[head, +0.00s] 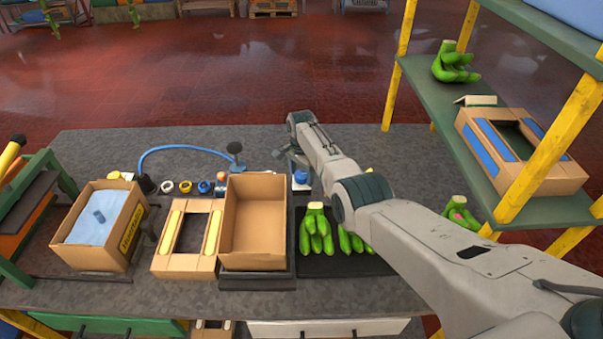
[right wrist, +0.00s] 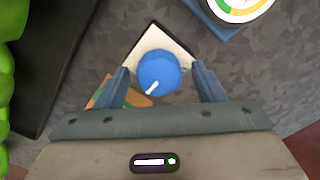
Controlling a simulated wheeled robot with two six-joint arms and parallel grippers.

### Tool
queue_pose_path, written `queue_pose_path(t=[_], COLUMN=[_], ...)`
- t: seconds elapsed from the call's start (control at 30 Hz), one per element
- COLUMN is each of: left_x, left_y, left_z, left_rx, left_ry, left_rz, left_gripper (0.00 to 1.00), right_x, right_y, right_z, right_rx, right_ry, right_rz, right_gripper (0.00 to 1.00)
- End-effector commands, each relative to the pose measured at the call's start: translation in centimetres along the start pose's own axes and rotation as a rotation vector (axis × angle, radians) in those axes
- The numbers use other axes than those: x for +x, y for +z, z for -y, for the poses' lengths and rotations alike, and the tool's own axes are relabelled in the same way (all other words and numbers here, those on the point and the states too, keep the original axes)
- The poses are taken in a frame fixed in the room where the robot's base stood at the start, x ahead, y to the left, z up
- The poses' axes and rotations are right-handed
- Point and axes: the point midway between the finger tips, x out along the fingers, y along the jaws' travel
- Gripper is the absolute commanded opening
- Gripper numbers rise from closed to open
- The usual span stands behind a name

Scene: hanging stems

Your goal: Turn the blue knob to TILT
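The blue knob (right wrist: 158,72) sits on a white square plate (right wrist: 176,41) with a dark edge. Its white pointer line points to the lower left in the right wrist view. My right gripper (right wrist: 161,78) is open, with one finger on each side of the knob and visible gaps to both. In the head view a small blue-topped white item (head: 301,179), apparently the knob on its plate, stands behind the bananas beside my right gripper (head: 287,155). I cannot read TILT anywhere. A coloured card (right wrist: 115,94) beside the plate is partly hidden by a finger. My left gripper is not in view.
Green bananas (head: 316,231) lie on a black tray (head: 322,265) close to the knob. A round dial (right wrist: 240,5) stands near it. Open cardboard boxes (head: 254,258) fill the middle bench. A shelf with yellow posts (head: 548,150) stands at right.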

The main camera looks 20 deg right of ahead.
Motion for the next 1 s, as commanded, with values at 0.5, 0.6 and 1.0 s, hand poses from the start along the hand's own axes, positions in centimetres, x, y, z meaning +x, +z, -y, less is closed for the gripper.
queue_pose_path(t=[0.5,0.6,1.0], left_x=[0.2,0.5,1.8], left_y=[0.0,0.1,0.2], left_z=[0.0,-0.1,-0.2], left_rx=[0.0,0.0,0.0], left_ry=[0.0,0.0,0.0], left_rz=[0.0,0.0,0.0], left_gripper=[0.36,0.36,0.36], right_x=[-3.8,-5.6,-10.6], right_y=[0.0,0.0,0.0], right_z=[0.1,0.0,0.0], right_rx=[-0.001,-0.001,0.0], right_ry=[-0.003,-0.004,0.001], right_rz=[-0.002,-0.002,0.0], right_gripper=[0.63,0.63,0.63])
